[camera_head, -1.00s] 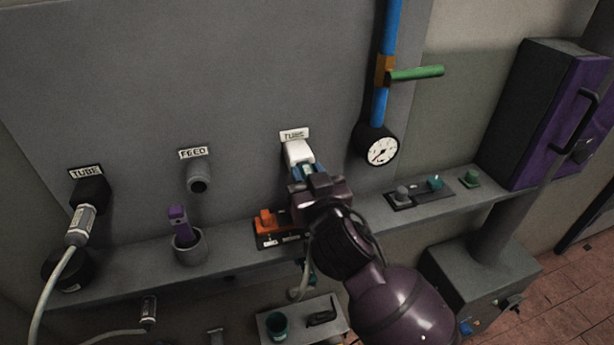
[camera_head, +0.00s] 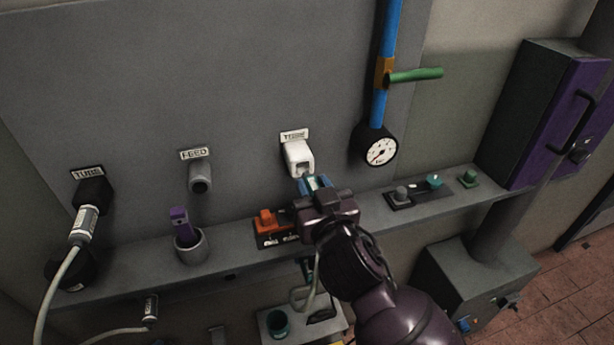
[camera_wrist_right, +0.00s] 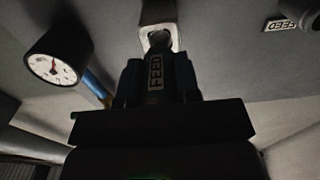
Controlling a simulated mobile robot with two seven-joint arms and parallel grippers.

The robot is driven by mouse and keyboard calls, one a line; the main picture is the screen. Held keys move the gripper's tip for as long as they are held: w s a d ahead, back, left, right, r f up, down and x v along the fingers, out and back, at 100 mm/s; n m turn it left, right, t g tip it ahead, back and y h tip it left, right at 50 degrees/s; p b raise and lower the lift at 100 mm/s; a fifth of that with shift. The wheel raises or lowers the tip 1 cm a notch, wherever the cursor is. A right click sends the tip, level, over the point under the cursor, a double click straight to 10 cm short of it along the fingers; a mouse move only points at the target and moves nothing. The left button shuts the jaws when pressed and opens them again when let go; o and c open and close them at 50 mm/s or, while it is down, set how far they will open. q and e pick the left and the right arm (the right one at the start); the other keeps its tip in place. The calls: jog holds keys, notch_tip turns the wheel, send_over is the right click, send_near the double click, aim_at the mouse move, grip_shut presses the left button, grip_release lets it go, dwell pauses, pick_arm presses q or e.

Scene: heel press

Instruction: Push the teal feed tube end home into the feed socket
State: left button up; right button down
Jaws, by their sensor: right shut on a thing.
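My right gripper (camera_head: 316,188) is shut on the teal feed tube end (camera_head: 309,182), just below and in front of the white socket (camera_head: 298,155) under a small label plate. In the right wrist view the dark tube end (camera_wrist_right: 156,72) bears a FEED label and sits between the fingers. Its tip points at the white socket's opening (camera_wrist_right: 159,40); whether the tip is still inside the mouth I cannot tell. The grey feed socket (camera_head: 200,177), under the FEED label, is empty and to the left of my right gripper. My left gripper is not in view.
Another tube end (camera_head: 84,222) sits in the black TUBE socket at the left. A shelf (camera_head: 350,222) below carries a cup with a purple item (camera_head: 190,245), an orange switch block (camera_head: 268,222) and several knobs. A gauge (camera_head: 380,151) is at the right.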

jog(key=shift+v, duration=1.05)
jog(key=shift+s+p, duration=0.1)
jog(key=shift+p, duration=0.2)
jog(key=shift+s+d, duration=0.1)
jog(key=shift+s, duration=0.15)
